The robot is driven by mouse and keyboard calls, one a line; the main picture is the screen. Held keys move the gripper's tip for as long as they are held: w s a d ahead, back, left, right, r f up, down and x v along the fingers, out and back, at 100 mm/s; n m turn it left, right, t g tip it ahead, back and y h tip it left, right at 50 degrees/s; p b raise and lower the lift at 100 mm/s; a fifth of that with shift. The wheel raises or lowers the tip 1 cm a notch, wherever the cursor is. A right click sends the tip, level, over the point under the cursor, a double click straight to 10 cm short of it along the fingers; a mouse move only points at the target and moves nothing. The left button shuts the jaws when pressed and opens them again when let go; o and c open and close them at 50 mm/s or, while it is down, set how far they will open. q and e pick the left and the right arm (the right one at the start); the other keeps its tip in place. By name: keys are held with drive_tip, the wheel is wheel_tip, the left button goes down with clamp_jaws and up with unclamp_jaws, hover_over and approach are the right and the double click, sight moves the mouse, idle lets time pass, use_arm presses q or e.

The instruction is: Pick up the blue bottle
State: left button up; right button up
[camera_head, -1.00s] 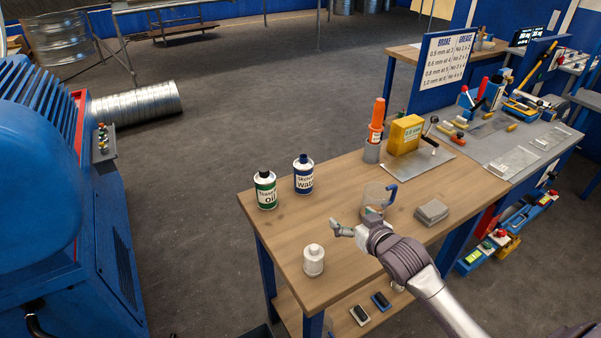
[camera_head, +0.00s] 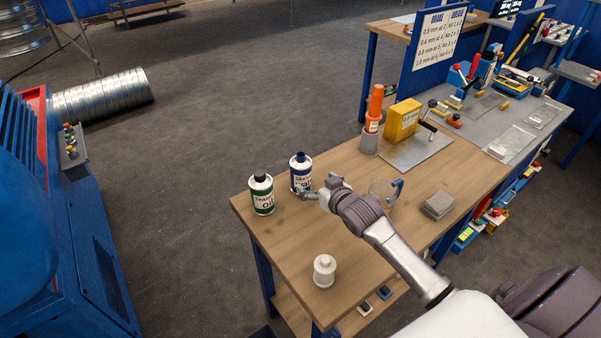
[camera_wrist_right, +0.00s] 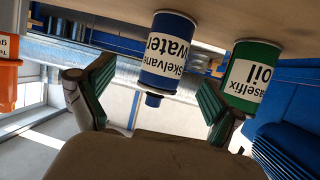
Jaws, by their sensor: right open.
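The blue bottle (camera_head: 300,178), with a white label and dark cap, stands upright at the table's back edge. My right gripper (camera_head: 317,193) is open and empty, just in front and to the right of it. In the right wrist view, which is upside down, the blue bottle (camera_wrist_right: 168,55) shows between the spread fingers of my gripper (camera_wrist_right: 150,98), with space to each side. Whether the fingers reach around it I cannot tell. The green oil bottle (camera_head: 262,197) stands close to its left, and it is near one finger in the wrist view (camera_wrist_right: 250,75). My left gripper is not in view.
A clear jug (camera_head: 382,193) with a blue handle is beside my right forearm.

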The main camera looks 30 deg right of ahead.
sight(306, 177)
drive_tip(key=x, duration=0.2)
drive_tip(key=shift+w+f, duration=0.2)
drive_tip(key=shift+w, duration=0.15)
drive_tip(key=shift+w+a+f, duration=0.1)
drive_tip(key=shift+w, duration=0.15)
drive_tip(key=w, duration=0.1)
drive_tip(key=w+p, duration=0.1)
drive_tip(key=shift+w+a+f, duration=0.2)
drive_tip(key=shift+w+a, duration=0.1)
drive_tip(key=shift+w, duration=0.05)
drive_tip(key=shift+x, duration=1.05)
drive_tip(key=shift+w+f, duration=0.15)
drive_tip(key=shift+f, duration=0.1)
drive_tip(key=shift+r, duration=0.1)
drive_tip(key=c, duration=0.4)
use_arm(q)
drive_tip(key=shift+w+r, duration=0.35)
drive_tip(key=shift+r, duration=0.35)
use_arm(e)
drive_tip(key=c, duration=1.1)
drive_tip(key=shift+c, duration=0.2)
